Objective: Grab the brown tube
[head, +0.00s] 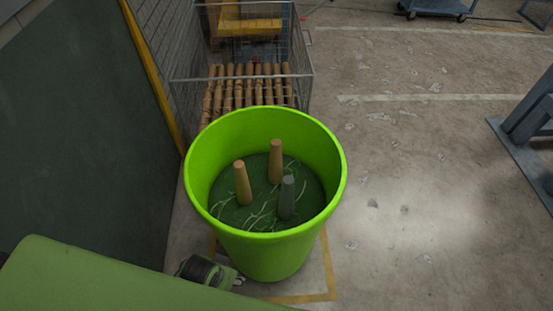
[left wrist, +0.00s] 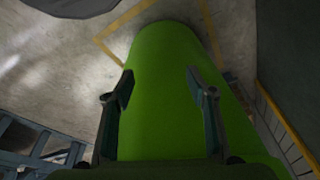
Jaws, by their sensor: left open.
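The green bucket (head: 265,245) stands on the floor in the middle of the head view, with three tapered tubes upright inside. The brown tube (head: 275,160) is at the back centre. A lighter tan tube (head: 242,183) is left of it, and a grey-green tube (head: 287,198) is in front and to the right. In the left wrist view my left gripper (left wrist: 159,82) is open and empty, with a bright green surface, seemingly the bucket's outer wall, beyond and between its fingers. No tubes show there. My right gripper is not in view.
A wire cage (head: 300,75) holding several wooden tubes (head: 245,90) stands behind the bucket. A dark green wall panel (head: 85,130) is at the left. A yellow floor marking (head: 330,270) frames the bucket. The concrete floor at the right is mostly clear.

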